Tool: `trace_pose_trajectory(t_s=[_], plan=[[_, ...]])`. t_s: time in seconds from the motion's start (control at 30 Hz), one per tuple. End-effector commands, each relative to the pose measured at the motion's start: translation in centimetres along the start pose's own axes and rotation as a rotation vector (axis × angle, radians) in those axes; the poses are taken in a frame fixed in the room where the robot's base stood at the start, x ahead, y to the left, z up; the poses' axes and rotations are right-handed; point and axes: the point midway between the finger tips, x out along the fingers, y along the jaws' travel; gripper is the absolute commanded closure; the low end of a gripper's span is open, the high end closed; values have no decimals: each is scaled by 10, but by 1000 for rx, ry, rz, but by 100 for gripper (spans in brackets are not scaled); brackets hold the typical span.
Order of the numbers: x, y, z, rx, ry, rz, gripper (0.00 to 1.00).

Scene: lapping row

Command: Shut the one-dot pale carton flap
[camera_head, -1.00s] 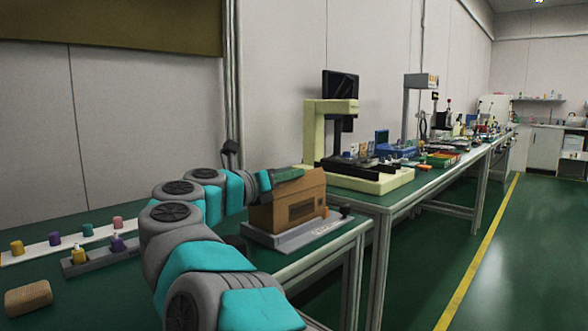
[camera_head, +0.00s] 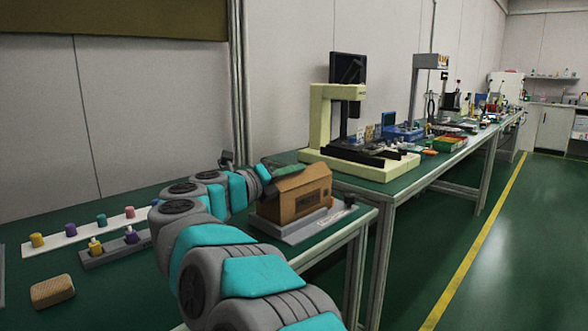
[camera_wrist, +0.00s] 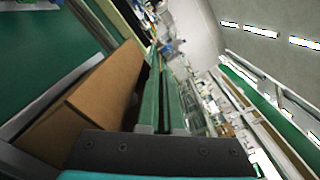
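A brown carton (camera_head: 305,197) stands on a grey base plate (camera_head: 296,232) near the right end of the bench. A dark slot shows in its front face. No dots can be made out, and I cannot tell how its flap stands. My gripper (camera_head: 287,169) is at the carton's upper left edge, on its far side. In the wrist view, the carton's plain brown side (camera_wrist: 90,100) lies just left of my gripper (camera_wrist: 163,85). The two green fingers are close together with nothing seen between them. I cannot tell whether they touch the carton.
A tan block (camera_head: 52,291) lies at the front left. Behind it are a white strip (camera_head: 75,237) with coloured knobs and a grey holder (camera_head: 112,252) with yellow and purple pieces. A pale green machine (camera_head: 355,165) stands on the bench behind the carton. The green floor at right is clear.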

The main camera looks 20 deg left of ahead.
Motion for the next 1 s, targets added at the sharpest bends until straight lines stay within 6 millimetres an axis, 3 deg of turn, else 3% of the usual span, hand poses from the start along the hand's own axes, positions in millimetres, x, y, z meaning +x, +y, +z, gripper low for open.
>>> trace_pose_trajectory(t_s=[0.27,0.57,0.87,1.0], plan=[[0,0,0,0,0,0,100],[0,0,0,0,0,0,66],[0,1,-1,14,0,1,66],[-1,1,-3,98,-1,2,66]])
